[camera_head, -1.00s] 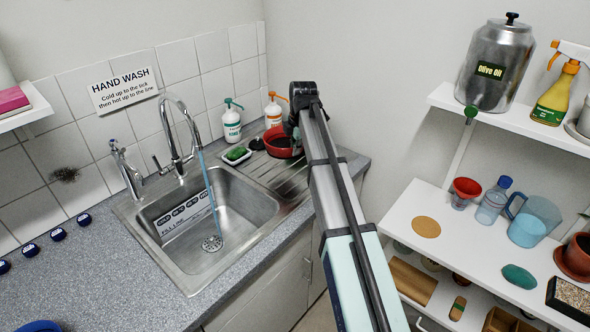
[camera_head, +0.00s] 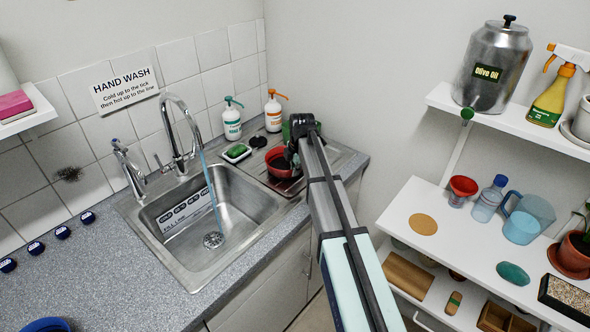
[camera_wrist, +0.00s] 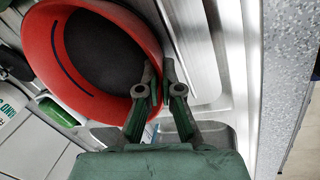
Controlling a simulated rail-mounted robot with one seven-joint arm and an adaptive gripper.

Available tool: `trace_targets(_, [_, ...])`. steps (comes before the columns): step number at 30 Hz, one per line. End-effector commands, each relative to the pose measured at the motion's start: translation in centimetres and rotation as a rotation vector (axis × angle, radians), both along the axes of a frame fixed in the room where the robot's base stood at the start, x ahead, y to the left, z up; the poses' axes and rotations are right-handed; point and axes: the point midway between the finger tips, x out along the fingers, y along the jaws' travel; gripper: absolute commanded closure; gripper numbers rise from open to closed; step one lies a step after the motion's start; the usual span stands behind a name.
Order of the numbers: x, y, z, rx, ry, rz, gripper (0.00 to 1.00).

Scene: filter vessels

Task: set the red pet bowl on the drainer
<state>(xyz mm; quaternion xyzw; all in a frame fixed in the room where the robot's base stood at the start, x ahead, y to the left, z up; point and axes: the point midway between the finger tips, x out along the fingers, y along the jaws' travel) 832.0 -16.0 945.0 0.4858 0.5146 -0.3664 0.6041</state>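The red pet bowl (camera_head: 281,174), dark inside, is upright over the ribbed steel drainer (camera_head: 315,181) to the right of the sink. I cannot tell whether its base touches the drainer. My gripper (camera_head: 297,163) is at the bowl's right side. In the wrist view, the red pet bowl (camera_wrist: 40,50) fills the upper left, and my gripper (camera_wrist: 160,75) has one finger inside its wall and one outside, closed on the rim. The drainer (camera_wrist: 200,50) shows as pale ridged metal beside the bowl.
The tap (camera_head: 177,130) runs water into the sink basin (camera_head: 240,205). A green sponge in a dish (camera_head: 236,152) and a black item (camera_head: 258,142) lie beside the bowl. Two pump bottles, one green-topped (camera_head: 232,122) and one orange-topped (camera_head: 273,113), stand behind.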

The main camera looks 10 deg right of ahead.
Motion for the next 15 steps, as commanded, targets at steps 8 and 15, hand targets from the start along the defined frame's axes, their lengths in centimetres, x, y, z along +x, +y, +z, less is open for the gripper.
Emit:
trace_targets(8, [0.0, 0.0, -0.27, 0.0, 0.0, 0.0, 0.82])
trace_targets(15, [0.0, 0.0, -0.25, 0.0, 0.001, 0.0, 0.69])
